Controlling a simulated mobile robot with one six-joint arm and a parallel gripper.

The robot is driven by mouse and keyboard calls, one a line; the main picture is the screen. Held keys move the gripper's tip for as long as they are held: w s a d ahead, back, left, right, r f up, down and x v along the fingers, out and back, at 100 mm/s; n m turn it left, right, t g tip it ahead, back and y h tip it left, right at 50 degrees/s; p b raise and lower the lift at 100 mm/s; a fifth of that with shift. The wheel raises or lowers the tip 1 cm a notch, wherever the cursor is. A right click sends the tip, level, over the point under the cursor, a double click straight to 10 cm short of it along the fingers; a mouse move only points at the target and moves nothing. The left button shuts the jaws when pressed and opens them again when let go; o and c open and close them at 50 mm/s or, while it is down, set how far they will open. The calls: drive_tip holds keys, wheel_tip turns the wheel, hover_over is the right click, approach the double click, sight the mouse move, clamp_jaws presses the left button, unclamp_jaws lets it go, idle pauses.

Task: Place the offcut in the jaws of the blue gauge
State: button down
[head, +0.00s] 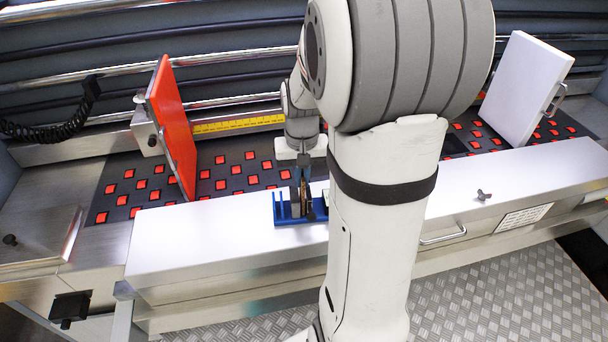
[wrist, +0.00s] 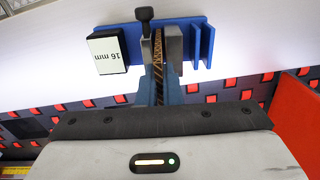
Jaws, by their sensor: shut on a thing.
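The blue gauge (head: 284,221) lies on the white ledge in the head view, partly hidden by my arm. In the wrist view the gauge (wrist: 193,22) shows blue ribs, a grey jaw block (wrist: 174,42), a black knob (wrist: 145,14) and a "16 mm" label (wrist: 107,52). My gripper (head: 305,180) points down over the gauge. In the wrist view its fingers (wrist: 159,88) are shut on the offcut (wrist: 158,52), a thin brown strip with a corrugated edge. The strip stands on edge beside the grey block, at the jaws. I cannot tell whether it touches the jaw faces or the bottom.
An orange-red panel (head: 173,125) stands to the left and a white panel (head: 523,88) to the right. Behind the ledge (head: 220,231) is a dark bed with red squares (head: 235,170). The ledge is clear left of the gauge.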

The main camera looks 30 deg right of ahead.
drive_tip(key=shift+s+f, duration=0.1)
drive_tip(key=shift+f, duration=0.15)
drive_tip(key=c, duration=1.6)
unclamp_jaws()
wheel_tip(320, 180, up, 11)
drive_tip(key=shift+r+b, duration=0.1)
drive_tip(key=shift+b, duration=0.4)
drive_tip(key=s+a+f+n+t, duration=0.3)
drive_tip(key=s+a+n, duration=0.1)
drive_tip(key=s+a, duration=0.7)
drive_tip(key=shift+s+a, duration=0.4)
drive_tip(key=shift+s, duration=0.45)
